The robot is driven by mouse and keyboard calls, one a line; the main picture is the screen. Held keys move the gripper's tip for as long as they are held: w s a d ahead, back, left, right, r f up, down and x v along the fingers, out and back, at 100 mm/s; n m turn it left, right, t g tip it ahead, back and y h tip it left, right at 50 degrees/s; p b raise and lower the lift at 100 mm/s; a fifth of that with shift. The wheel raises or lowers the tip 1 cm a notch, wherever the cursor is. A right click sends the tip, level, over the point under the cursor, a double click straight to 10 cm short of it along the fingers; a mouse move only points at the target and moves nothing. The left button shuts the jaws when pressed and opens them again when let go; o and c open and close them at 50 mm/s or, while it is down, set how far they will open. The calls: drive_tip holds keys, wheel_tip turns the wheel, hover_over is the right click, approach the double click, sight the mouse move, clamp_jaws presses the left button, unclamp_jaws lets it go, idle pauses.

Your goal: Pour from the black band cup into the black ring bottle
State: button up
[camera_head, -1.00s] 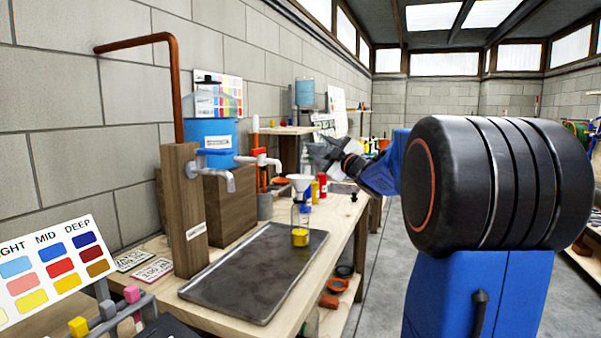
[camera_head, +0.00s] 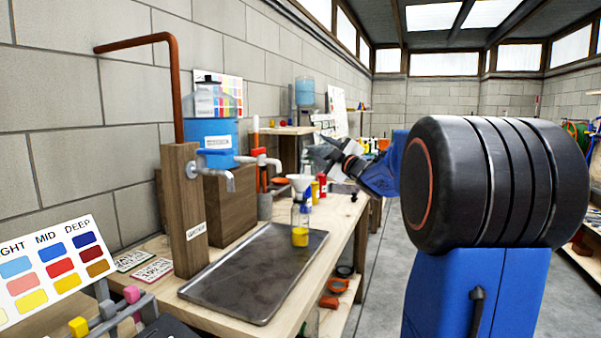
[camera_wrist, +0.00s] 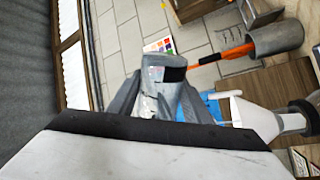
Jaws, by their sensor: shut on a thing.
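My gripper (camera_wrist: 168,100) is shut on a clear cup (camera_wrist: 152,72) with a black band, seen in the wrist view between the fingers. The fingers hide part of the cup, and its contents cannot be made out. In the head view my gripper (camera_head: 335,150) is above and a little right of a clear bottle (camera_head: 300,220), apart from it. The bottle stands upright on the tray with yellow liquid in its lower part and a white funnel (camera_head: 300,183) in its mouth. A black ring on the bottle is too small to make out.
The dark metal tray (camera_head: 235,285) is mostly bare. A wooden post with a tap (camera_head: 185,210) and a blue container (camera_head: 215,140) stand behind it at left. Red and yellow bottles (camera_head: 322,184) stand just beyond the funnel. A colour chart (camera_head: 50,270) is at front left.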

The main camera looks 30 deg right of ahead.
drive_tip(key=shift+f+n, duration=0.15)
drive_tip(key=shift+n, duration=0.45)
idle(0.8)
drive_tip(key=shift+r+n+y, duration=0.5)
drive_tip(key=shift+n+y, duration=0.1)
drive_tip(key=shift+n, duration=0.5)
idle(1.5)
drive_tip(key=shift+s+a+f+n+b, duration=0.1)
drive_tip(key=shift+a+n+b, duration=0.2)
drive_tip(key=shift+a+n, duration=0.1)
idle(0.6)
drive_tip(key=shift+d, duration=0.15)
drive_tip(key=shift+d+m, duration=0.2)
drive_tip(key=shift+m, duration=0.5)
drive_tip(key=shift+f+m+h, duration=0.35)
drive_tip(key=shift+m+h, duration=0.05)
drive_tip(key=shift+m, duration=0.3)
drive_tip(key=shift+r+m+h, duration=0.2)
drive_tip(key=shift+m+h, duration=0.2)
drive_tip(key=shift+m, duration=0.6)
